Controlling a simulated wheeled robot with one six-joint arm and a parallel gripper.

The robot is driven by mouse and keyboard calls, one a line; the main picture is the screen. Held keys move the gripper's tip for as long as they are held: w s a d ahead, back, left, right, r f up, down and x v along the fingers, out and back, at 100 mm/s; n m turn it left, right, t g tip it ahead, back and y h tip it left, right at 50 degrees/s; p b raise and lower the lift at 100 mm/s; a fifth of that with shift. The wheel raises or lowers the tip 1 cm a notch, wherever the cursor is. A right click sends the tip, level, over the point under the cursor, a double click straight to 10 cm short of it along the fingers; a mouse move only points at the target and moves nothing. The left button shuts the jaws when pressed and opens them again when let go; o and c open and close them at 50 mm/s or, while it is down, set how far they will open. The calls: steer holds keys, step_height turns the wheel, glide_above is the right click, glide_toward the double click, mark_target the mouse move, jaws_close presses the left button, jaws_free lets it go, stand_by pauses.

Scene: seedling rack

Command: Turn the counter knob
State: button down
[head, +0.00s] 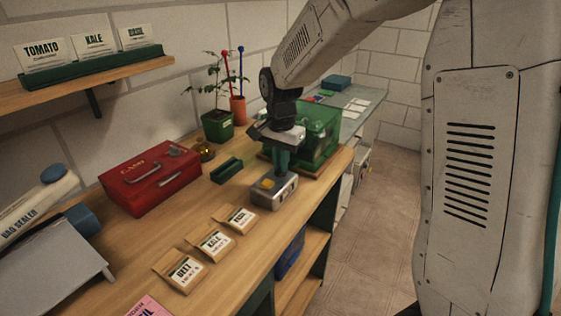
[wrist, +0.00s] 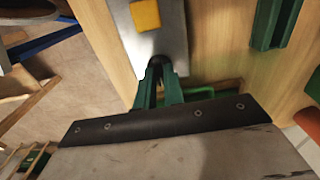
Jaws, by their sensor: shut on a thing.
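The counter is a small grey metal box (head: 276,195) with a yellow square (head: 268,184) on its top, standing near the front edge of the bench. In the wrist view the box (wrist: 171,38) and its yellow square (wrist: 145,15) show closely. My gripper (head: 282,172) points down over the box, its green fingers shut. In the wrist view my gripper (wrist: 158,72) closes on a small dark knob (wrist: 156,66) at the box's end. The fingers hide most of the knob, so I cannot tell its angle.
A green clear-sided box (head: 317,132) stands close behind my gripper. A green holder (head: 227,170), a red cash box (head: 150,178) and a potted seedling (head: 217,124) are on the bench. Seed packets (head: 210,243) lie at the front. The bench edge drops to the floor at right.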

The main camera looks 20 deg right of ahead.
steer(key=shift+s+f, duration=0.1)
stand_by(0.4)
steer(key=c, duration=1.5)
jaws_free()
step_height(320, 180, up, 8)
steer(key=shift+f, duration=0.1)
